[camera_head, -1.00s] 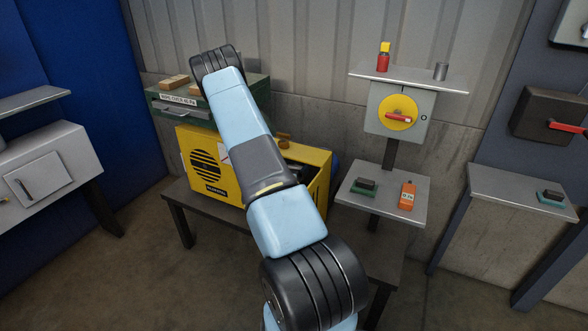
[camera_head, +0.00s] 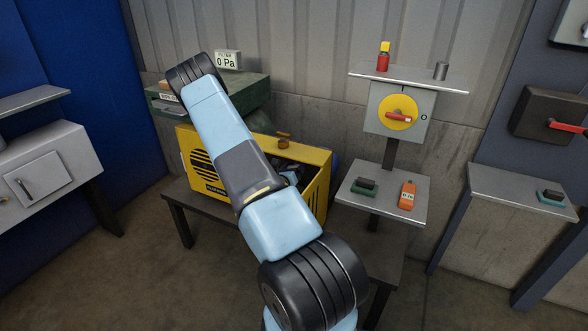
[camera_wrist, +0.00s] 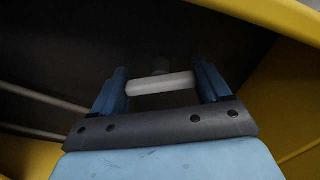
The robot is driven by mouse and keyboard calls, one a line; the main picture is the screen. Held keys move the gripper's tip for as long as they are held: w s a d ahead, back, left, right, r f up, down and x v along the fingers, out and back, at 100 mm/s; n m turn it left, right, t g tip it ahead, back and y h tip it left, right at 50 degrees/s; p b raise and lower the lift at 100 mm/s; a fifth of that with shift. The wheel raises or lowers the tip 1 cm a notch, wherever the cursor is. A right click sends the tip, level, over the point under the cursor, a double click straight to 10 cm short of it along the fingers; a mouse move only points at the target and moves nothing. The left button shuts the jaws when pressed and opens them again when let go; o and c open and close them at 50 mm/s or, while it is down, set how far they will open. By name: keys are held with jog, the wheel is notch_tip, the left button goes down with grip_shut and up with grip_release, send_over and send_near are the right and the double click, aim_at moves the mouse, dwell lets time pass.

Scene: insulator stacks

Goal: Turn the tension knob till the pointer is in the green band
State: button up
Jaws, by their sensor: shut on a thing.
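In the wrist view my gripper (camera_wrist: 160,80) has its two blue fingers on either end of a pale bar-shaped grip (camera_wrist: 161,84), shut on it. A short grey stem shows behind the bar, so this looks like the tension knob. It sits inside the yellow machine housing (camera_head: 319,190), whose yellow wall (camera_wrist: 287,98) also shows in the wrist view. In the head view my arm covers much of the housing's opening and hides the knob. I see no pointer and no green band in either view.
To the right are a post with a red-handled yellow switch (camera_head: 397,112) and a shelf (camera_head: 370,213) with an orange device (camera_head: 407,195). Two grey rods cross the wrist view's left.

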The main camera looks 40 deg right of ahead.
jog(key=shift+s+n, duration=0.1)
jog(key=shift+n, duration=0.3)
jog(key=o, duration=1)
jog(key=v, duration=1.3)
jog(key=shift+s+a+f, duration=0.1)
jog(key=shift+s+a, duration=0.05)
jog(key=shift+a, duration=0.25)
